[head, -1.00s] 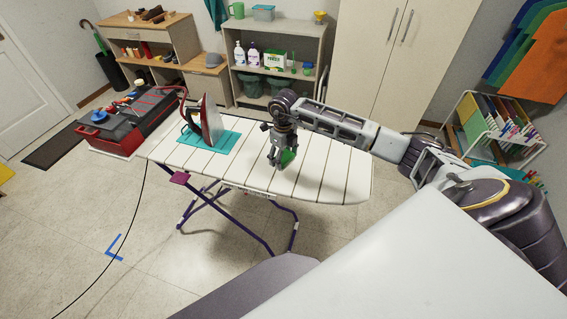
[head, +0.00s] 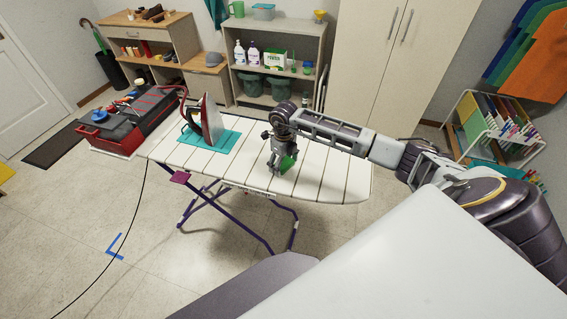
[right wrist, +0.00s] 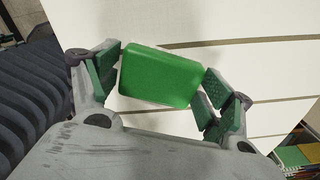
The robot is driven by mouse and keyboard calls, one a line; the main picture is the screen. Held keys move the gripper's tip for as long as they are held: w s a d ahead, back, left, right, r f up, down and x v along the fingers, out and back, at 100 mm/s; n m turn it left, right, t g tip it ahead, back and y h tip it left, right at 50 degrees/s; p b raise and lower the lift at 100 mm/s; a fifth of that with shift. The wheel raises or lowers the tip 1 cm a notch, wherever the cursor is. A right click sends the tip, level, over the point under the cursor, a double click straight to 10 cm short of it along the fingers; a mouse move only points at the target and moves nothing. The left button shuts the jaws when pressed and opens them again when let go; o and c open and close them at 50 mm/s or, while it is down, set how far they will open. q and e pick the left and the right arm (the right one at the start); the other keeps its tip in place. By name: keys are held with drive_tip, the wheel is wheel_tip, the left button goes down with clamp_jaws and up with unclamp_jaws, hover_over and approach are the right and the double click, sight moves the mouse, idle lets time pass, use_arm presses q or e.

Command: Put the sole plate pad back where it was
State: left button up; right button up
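A green block-shaped pad (right wrist: 161,77), which I take as the sole plate pad, sits between the fingers of my right gripper (right wrist: 166,82) in the right wrist view. The finger pads meet its left and right edges, so the gripper looks shut on it. In the head view my right gripper (head: 280,166) points down over the middle of the ironing board (head: 335,180), with the green pad (head: 287,163) at its fingertips. Whether the pad touches the board is hard to tell. My left gripper is out of view.
An iron (head: 209,122) stands upright on a teal mat (head: 222,143) at the board's left end. The board's right end is bare. A red toolbox (head: 100,132) lies beyond its left end. Shelves (head: 268,88) and a tall cabinet (head: 385,60) stand behind.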

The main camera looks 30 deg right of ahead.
sight(284, 163)
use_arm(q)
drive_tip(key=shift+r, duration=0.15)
use_arm(e)
drive_tip(key=shift+o, duration=0.3)
drive_tip(key=shift+r, duration=0.2)
use_arm(q)
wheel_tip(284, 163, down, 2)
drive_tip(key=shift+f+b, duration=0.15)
drive_tip(key=shift+b, duration=0.85)
use_arm(e)
wheel_tip(284, 163, up, 12)
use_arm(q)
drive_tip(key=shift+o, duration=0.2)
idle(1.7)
